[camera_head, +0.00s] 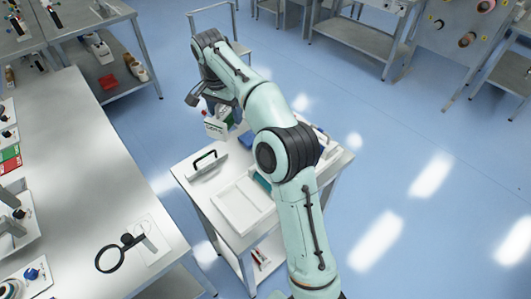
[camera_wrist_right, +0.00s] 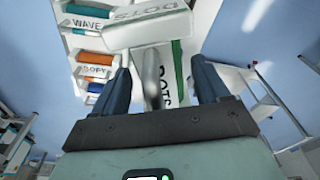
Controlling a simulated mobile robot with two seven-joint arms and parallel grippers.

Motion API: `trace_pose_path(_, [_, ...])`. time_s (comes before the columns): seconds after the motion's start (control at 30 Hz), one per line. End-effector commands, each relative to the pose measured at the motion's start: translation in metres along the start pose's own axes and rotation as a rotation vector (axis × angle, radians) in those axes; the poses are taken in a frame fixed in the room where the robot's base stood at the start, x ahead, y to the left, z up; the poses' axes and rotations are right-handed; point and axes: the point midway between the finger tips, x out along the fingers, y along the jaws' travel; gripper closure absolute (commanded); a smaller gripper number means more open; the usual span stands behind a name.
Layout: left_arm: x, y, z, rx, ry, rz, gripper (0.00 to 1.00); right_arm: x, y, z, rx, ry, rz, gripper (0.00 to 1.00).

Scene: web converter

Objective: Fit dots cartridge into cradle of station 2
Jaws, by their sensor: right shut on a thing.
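My right gripper (camera_head: 208,104) is shut on the white dots cartridge (camera_head: 215,128) and holds it above the far left of the small cart. The right wrist view shows the cartridge's white head (camera_wrist_right: 148,27), lettered DOTS, with a handle running between the fingers (camera_wrist_right: 160,85). A white and green panel, also lettered DOTS, shows behind the handle. My left gripper is not in view. I cannot tell which fixture is the cradle of station 2.
The small cart (camera_head: 338,168) carries a white tray (camera_head: 232,212) and a black-handled item (camera_head: 205,160). A long bench (camera_head: 75,165) with fixtures stands at left, with a black ring (camera_head: 109,259) near its front. Wave (camera_wrist_right: 88,26) and soft (camera_wrist_right: 94,72) labels show in the wrist view. Blue floor lies open at right.

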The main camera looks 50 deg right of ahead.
Motion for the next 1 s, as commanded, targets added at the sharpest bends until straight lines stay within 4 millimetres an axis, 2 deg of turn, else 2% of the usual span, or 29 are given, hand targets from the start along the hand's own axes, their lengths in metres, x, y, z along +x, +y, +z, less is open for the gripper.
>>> trace_pose_path(0.17, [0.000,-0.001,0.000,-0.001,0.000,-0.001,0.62,0.001,0.000,0.000,0.000,0.001,-0.002,0.75])
trace_pose_path(0.27, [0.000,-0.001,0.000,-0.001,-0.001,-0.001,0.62,0.010,0.001,0.001,-0.001,-0.001,0.002,0.75])
trace_pose_path(0.37, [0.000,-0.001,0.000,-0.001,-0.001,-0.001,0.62,0.029,0.002,0.004,0.000,-0.002,0.004,0.75])
trace_pose_path(0.73, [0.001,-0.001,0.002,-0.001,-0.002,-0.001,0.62,0.124,0.001,0.015,-0.001,-0.002,0.003,0.75])
trace_pose_path(0.9, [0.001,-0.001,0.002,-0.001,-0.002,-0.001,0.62,0.150,0.000,0.018,0.000,0.000,0.000,0.75])
trace_pose_path(1.0, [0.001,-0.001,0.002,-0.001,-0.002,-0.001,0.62,0.156,0.000,0.019,-0.001,0.001,-0.002,0.75])
